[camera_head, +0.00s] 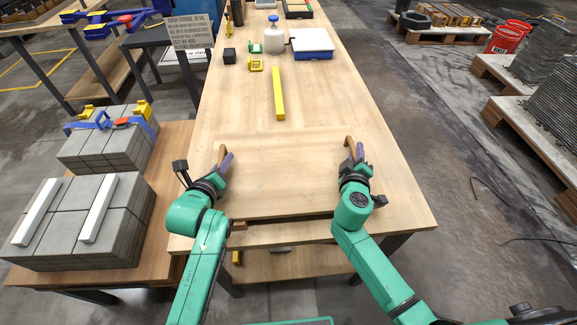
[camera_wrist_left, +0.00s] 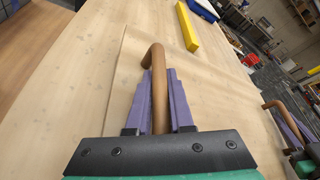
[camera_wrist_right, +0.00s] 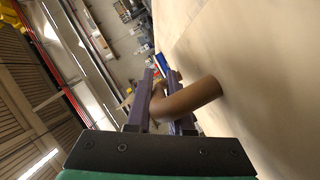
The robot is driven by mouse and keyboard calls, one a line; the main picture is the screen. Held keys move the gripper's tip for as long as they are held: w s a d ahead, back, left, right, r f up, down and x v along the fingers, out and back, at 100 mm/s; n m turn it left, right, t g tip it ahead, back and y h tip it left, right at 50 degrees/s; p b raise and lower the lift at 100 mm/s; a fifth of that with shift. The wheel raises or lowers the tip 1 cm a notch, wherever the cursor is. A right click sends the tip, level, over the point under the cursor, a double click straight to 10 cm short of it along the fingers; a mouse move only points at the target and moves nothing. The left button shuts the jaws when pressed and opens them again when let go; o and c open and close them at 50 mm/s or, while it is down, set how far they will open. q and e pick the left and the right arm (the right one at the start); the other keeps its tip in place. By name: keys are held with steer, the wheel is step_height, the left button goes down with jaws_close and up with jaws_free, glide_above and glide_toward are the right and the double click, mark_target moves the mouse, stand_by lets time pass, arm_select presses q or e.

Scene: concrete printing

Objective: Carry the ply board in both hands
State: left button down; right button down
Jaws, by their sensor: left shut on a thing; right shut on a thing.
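The ply board (camera_head: 285,178) is a pale wood panel, close in colour to the table, in the near middle of the head view. It has a brown bent handle at each end. My left gripper (camera_head: 227,163) is shut on the left handle (camera_head: 221,153); its purple fingers flank that handle in the left wrist view (camera_wrist_left: 160,90). My right gripper (camera_head: 357,155) is shut on the right handle (camera_head: 349,143), which also shows between the fingers in the right wrist view (camera_wrist_right: 190,98). I cannot tell whether the board is clear of the table.
The long wooden table (camera_head: 395,195) runs away from me. A yellow bar (camera_head: 278,95) lies beyond the board. Grey blocks (camera_head: 85,225) sit on a lower bench at left; pallets (camera_head: 530,135) stand at right.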

stand_by(0.8)
